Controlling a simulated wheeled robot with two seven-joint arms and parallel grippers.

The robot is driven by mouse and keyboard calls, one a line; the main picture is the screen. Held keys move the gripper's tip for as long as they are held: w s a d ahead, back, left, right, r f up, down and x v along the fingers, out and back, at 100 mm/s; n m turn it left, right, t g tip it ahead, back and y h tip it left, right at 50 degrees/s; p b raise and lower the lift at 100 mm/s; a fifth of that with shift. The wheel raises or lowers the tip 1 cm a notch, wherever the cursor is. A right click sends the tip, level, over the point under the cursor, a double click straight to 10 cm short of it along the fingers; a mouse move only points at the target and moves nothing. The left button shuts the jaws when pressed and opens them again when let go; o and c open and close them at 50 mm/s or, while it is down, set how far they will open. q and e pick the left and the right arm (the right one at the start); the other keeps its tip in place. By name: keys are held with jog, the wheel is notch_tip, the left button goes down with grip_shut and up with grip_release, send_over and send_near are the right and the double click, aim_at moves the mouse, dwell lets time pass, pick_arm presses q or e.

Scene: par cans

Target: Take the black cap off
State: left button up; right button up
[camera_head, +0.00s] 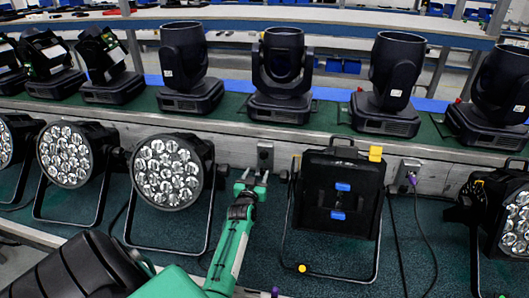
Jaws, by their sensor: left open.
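A par can with a flat, square black front (338,193) stands on the dark green surface, right of centre, in its wire bracket. The square front looks like the black cap and carries two small blue pieces (342,187); I cannot make out its edges clearly. My left gripper (250,181), on a green and white arm, is open and empty. It is left of the black front and apart from it in the picture, near the grey rail. My right gripper is not in view.
Par cans with bare lenses (167,172) stand to the left, and another (515,222) is at the right edge. Black moving-head lights (282,72) line the shelf behind.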

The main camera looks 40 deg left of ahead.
aim_at(263, 158)
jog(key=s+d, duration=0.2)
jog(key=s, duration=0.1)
pick_arm(q)
jog(key=b+x, duration=0.4)
jog(key=x, duration=0.3)
jog(key=shift+w+f+b, duration=0.1)
jog(key=shift+w+b, duration=0.1)
jog(key=shift+b, duration=0.1)
jog(key=shift+b+x, duration=0.3)
jog(key=shift+x, duration=0.5)
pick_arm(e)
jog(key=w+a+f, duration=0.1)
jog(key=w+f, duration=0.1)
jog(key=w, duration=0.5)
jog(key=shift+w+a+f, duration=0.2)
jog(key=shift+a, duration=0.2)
pick_arm(q)
jog(key=shift+p, duration=0.35)
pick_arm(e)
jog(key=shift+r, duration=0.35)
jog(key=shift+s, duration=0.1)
pick_arm(q)
grip_shut()
